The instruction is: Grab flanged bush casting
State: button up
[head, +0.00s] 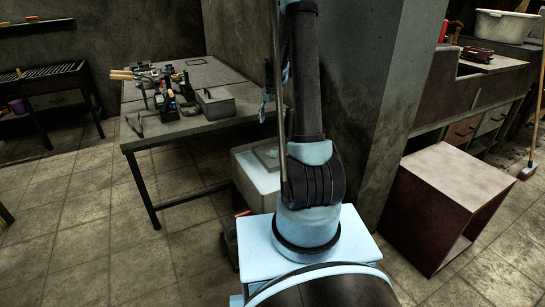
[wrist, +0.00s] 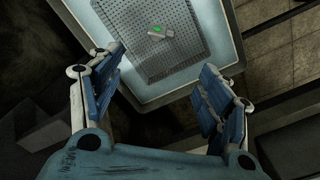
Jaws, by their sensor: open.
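In the wrist view a small grey metal piece (wrist: 160,34) with a bright green spot lies on a perforated grey mat (wrist: 150,65). It looks like the flanged bush casting, but it is too small to make out its flange. My gripper (wrist: 165,60) is open and empty, its blue-padded fingers spread wide. The piece is beyond the fingertips, toward the top of the picture, and apart from them.
The mat lies on a pale box top (wrist: 226,30), which also shows behind my arm in the head view (head: 249,171). A grey workbench (head: 180,138) holds tools and a grey metal box (head: 215,103). A pillar (head: 395,110) and reddish open cabinet (head: 440,195) stand right. Floor at left is clear.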

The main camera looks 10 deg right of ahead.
send_over(272, 153)
jog(key=w, duration=0.1)
notch_tip(272, 153, down, 12)
jog(key=shift+d+r, duration=0.1)
jog(key=shift+r, duration=0.15)
jog(key=shift+s+f, duration=0.2)
jog(key=shift+f, duration=2.6)
jog(key=c, duration=1.2)
